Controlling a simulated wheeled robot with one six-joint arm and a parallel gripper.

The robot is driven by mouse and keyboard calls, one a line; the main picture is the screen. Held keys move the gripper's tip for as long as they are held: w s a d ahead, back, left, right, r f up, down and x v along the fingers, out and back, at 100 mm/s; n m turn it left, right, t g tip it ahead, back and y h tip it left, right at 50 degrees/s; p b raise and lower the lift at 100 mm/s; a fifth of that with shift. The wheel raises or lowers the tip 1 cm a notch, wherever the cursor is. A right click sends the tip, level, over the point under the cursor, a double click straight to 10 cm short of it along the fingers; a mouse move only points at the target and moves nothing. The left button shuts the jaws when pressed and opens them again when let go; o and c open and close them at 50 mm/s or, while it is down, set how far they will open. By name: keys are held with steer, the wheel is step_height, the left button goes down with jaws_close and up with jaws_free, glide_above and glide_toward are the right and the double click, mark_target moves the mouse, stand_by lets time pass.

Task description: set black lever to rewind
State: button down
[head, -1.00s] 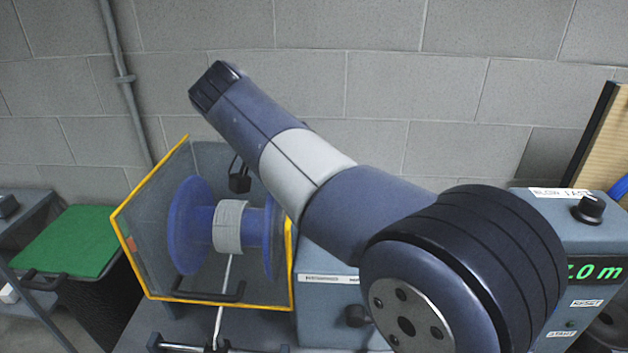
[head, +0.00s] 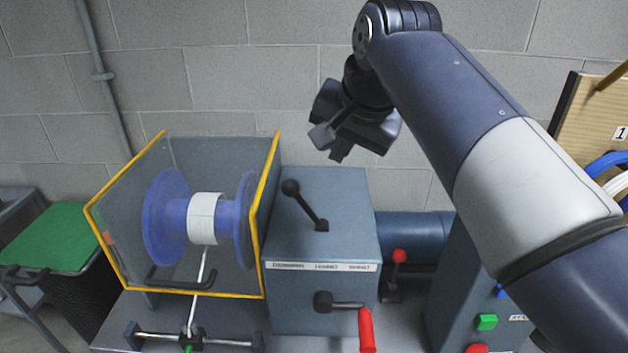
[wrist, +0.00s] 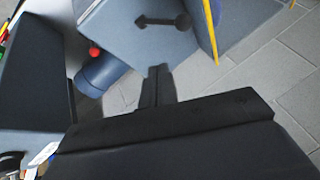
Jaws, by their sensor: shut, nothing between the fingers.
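The black lever (head: 305,205) stands on top of a grey-blue box (head: 350,200). Its ball knob leans back and to the left of its pivot. A white label strip (head: 322,266) runs along the box's front top edge; its words are too small to read surely. My gripper (head: 331,146) is in the air above and behind the box, up and to the right of the knob, apart from it. In the wrist view my gripper (wrist: 158,72) is shut and empty, and the lever (wrist: 165,21) lies beyond the fingertips.
A yellow-edged guard (head: 272,200) around a blue spool (head: 165,220) stands just left of the box. A red-handled crank (head: 366,328) sticks out in front. A red-knobbed lever (head: 398,262) and a blue cylinder (head: 420,232) are at the right. The wall (head: 250,80) is behind.

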glide_toward(296, 188)
steer(key=w+d+f, duration=0.2)
steer(key=d+f, duration=0.2)
steer(key=shift+w+a+f+p, duration=0.25)
steer(key=shift+a+p, duration=0.1)
steer(key=shift+a, duration=0.25)
steer(key=shift+w+a+f+p, duration=0.15)
steer(key=shift+w+a+p, duration=0.15)
steer(key=shift+a, duration=0.3)
steer(key=shift+w+a+f+p, duration=0.25)
steer(key=shift+a+p, duration=0.1)
steer(key=shift+a, duration=0.25)
steer(key=shift+w+a+f, duration=0.1)
steer(key=shift+a+f, duration=0.2)
steer(key=shift+a, duration=0.5)
